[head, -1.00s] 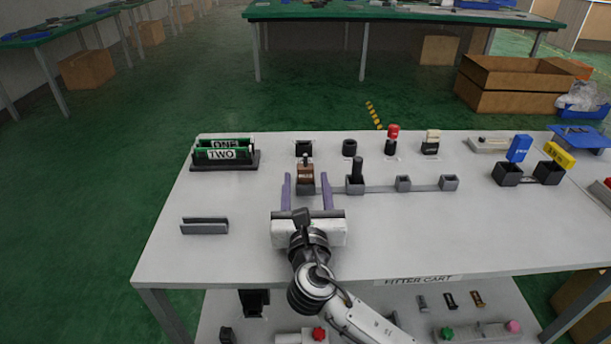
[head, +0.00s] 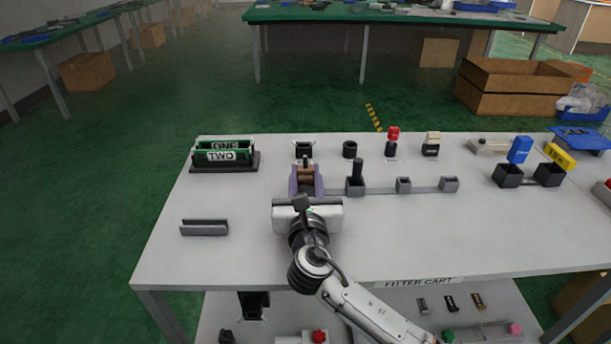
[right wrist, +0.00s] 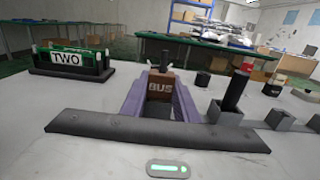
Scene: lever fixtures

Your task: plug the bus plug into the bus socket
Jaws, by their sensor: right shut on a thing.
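The bus plug (head: 305,172), a brown block with a black top handle, stands upright at the left end of a row of small grey holders. In the right wrist view the plug (right wrist: 160,88) shows its BUS lettering. My right gripper (head: 306,183) has its purple fingers on both sides of the plug and is shut on it. The fingers hide the plug's lower part and its holder. A black square socket (head: 304,149) stands just behind the plug; no label shows on it, so I cannot tell for sure that it is the bus socket. My left gripper is not in view.
A grey holder with a black peg (head: 356,180) stands close to the right of my fingers. A black round socket (head: 349,149) and a red-topped plug (head: 392,140) are behind. A rack with ONE and TWO cards (head: 225,155) is at left. The front tabletop is mostly clear.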

